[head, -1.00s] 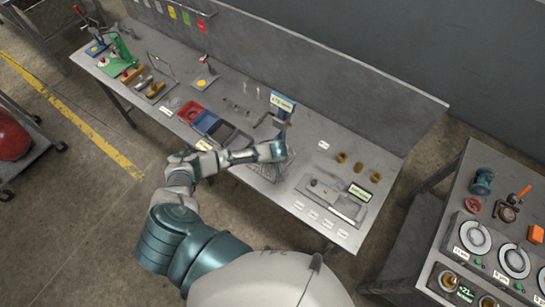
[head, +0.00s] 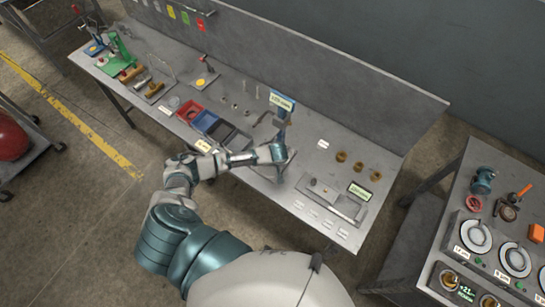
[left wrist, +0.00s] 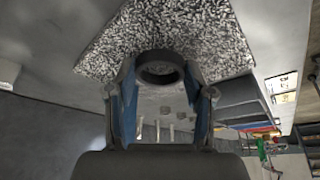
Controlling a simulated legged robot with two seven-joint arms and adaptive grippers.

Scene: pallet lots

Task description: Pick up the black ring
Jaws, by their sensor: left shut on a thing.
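The black ring (left wrist: 160,67) shows in the left wrist view between the two blue-sided fingers of my left gripper (left wrist: 160,88). The fingers are shut on the ring, one on each side. A speckled grey surface lies behind the ring in that view. In the head view my left gripper (head: 284,154) is over the front part of the grey workbench (head: 222,82). The ring cannot be made out there; the gripper and its wrist hide that spot. My right gripper is not in any view.
Red, blue and dark bins (head: 207,122) stand left of my gripper. A stand with a small display (head: 282,102) is just behind it. Several brass-coloured rings (head: 358,167) and a tray (head: 333,199) are to the right. A second bench (head: 450,222) stands at far right.

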